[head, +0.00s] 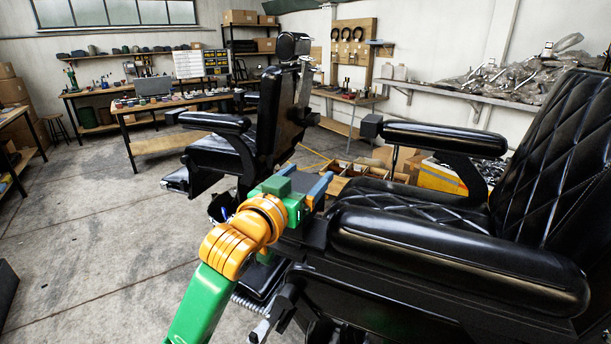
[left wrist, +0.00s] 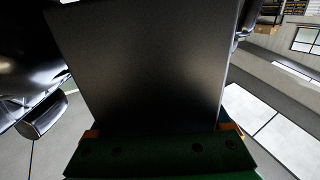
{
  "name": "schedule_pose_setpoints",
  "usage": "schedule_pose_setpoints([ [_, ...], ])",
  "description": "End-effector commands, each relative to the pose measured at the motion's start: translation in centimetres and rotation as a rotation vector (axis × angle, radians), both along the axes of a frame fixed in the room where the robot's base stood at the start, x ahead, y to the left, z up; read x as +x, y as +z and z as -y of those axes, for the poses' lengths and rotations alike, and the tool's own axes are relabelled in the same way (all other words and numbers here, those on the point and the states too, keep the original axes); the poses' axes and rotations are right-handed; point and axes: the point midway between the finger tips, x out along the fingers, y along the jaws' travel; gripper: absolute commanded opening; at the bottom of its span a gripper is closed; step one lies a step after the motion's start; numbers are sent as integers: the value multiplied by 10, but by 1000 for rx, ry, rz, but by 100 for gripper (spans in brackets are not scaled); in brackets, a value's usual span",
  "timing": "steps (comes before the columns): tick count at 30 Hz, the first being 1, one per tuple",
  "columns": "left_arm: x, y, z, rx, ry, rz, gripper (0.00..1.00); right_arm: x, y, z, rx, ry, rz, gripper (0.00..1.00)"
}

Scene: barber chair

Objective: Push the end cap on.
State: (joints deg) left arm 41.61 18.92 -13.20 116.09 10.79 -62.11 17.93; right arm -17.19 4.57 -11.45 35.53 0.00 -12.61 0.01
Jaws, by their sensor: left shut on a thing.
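The end cap is a dark, flat-faced block (left wrist: 150,65) that fills the middle of the left wrist view. My left gripper (head: 306,184) is shut on it, with the fingers at its lower edges in the wrist view (left wrist: 160,138). In the head view the gripper is just off the front end of the near armrest (head: 450,262) of the black barber chair. The held cap is largely hidden there by the gripper. I cannot tell whether it touches the armrest. The far armrest (head: 430,138) has a dark block (head: 371,126) at its front end. My right gripper is not in view.
A second black chair (head: 283,110) stands close behind my left gripper. The quilted seat (head: 400,212) and backrest (head: 560,140) are to the right. Open cardboard boxes (head: 350,178) lie beyond. The concrete floor (head: 110,230) at left is clear.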

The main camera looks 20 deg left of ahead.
Motion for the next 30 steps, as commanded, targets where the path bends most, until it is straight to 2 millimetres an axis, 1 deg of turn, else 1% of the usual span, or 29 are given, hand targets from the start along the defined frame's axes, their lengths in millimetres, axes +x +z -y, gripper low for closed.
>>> schedule_pose_setpoints([
  [30, 0, -26, 0, 0, 0, 1, 15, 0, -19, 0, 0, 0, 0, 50],
])
